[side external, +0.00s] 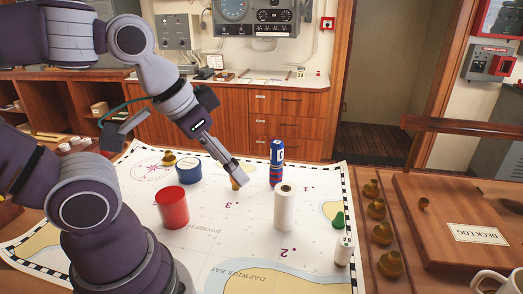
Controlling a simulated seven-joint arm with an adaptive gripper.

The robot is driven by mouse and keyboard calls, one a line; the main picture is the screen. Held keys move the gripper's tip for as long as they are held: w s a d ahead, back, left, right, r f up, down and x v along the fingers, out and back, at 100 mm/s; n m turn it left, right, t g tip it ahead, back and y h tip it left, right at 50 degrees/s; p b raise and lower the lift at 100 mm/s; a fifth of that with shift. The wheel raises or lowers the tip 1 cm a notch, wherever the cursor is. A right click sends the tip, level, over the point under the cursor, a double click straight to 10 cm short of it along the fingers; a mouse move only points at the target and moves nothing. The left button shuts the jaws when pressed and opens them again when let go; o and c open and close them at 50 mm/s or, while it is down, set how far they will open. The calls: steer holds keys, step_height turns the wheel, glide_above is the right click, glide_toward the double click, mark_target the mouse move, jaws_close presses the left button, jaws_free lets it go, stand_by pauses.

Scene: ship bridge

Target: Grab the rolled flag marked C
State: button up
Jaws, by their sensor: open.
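An upright roll (277,165) with blue and red bands stands on the chart right of centre. It has a white patch near its top, whose letter I cannot read. A plain white roll (284,210) stands in front of it, and a short white roll (343,253) with a small dark mark stands at the chart's right edge. I cannot tell for certain which roll is marked C. My gripper (238,183) is open, low over the chart, left of the banded roll and apart from it. A small brass-coloured piece (235,184) shows at its fingertips, partly hidden.
A green cone (338,220) stands right. Several brass pieces (382,234) line the right side, beside a wooden deck log board (450,210) and a mug (497,283).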

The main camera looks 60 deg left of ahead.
steer(key=n+g+y, duration=0.1)
steer(key=n+y, duration=0.4)
steer(key=n, duration=0.4)
glide_toward(277, 142)
steer(key=x, duration=1)
steer(key=shift+a+f, duration=0.1)
steer(key=shift+f, duration=0.2)
steer(key=shift+c, duration=0.3)
jaws_close()
